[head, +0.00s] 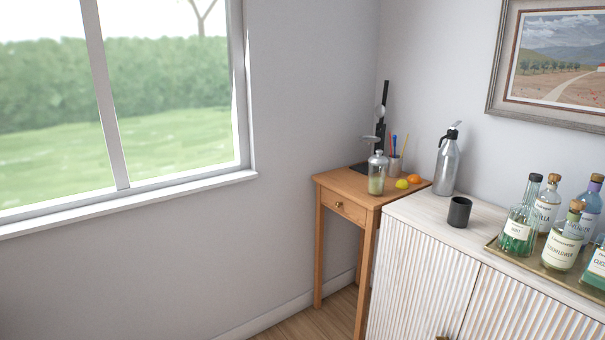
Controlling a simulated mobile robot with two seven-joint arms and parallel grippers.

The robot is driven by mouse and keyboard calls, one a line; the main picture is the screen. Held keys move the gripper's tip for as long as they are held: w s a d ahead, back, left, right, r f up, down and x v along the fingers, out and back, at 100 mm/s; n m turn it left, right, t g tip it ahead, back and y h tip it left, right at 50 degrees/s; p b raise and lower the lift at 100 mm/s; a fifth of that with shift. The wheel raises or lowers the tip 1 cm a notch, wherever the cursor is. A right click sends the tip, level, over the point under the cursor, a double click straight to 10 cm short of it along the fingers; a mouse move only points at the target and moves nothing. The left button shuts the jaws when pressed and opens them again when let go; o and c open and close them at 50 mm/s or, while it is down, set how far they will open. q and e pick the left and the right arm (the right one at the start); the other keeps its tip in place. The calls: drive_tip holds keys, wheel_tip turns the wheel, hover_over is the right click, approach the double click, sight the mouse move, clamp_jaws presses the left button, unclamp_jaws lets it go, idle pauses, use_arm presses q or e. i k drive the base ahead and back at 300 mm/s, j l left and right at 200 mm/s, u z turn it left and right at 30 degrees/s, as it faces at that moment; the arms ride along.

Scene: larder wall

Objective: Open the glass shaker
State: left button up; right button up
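The glass shaker (376,176) stands upright on the small wooden side table (338,186) in the corner. It is clear glass with a pale greenish content in its lower part and a rounded top that looks closed. Its details are small at this distance. Neither of my grippers shows in the head view.
A cup of pens (394,166), a dark upright device (381,133), a lemon (402,184) and an orange (414,179) crowd the shaker. A white cabinet (412,212) to the right bears a metal siphon (447,167), a black cup (459,212) and a tray of several bottles (491,244).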

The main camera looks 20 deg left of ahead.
sight(377, 174)
drive_tip(key=u, duration=0.2)
drive_tip(key=i+j+z, duration=0.25)
drive_tip(key=i+j, duration=0.3)
drive_tip(key=i, duration=0.25)
drive_tip(key=i+j+z, duration=0.25)
drive_tip(key=i+j, duration=0.45)
drive_tip(key=i+j+z, duration=0.25)
drive_tip(key=i+j, duration=0.4)
drive_tip(key=j, duration=0.2)
